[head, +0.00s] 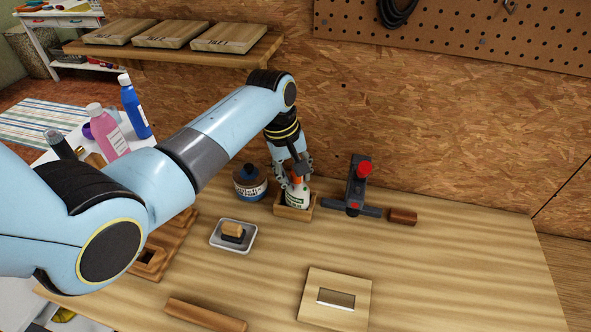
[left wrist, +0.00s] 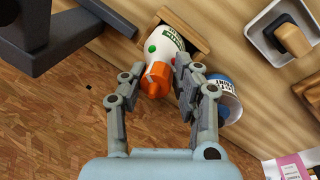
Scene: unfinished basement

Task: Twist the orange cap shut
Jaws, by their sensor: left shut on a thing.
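The orange cap (head: 298,180) sits on the neck of a white bottle (head: 297,198) with a green label. The bottle stands in a small wooden holder (head: 281,211) near the back of the bench. My left gripper (head: 294,172) comes down from above and is shut on the orange cap. The fingers partly hide the cap in the head view. My right gripper is not in view.
A dark clamp-like tool with a red knob (head: 365,168) stands just right of the holder. A blue-capped jar (head: 250,185) is close on the left. A tray with a brush (head: 233,235) and a wooden plate (head: 335,298) lie in front.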

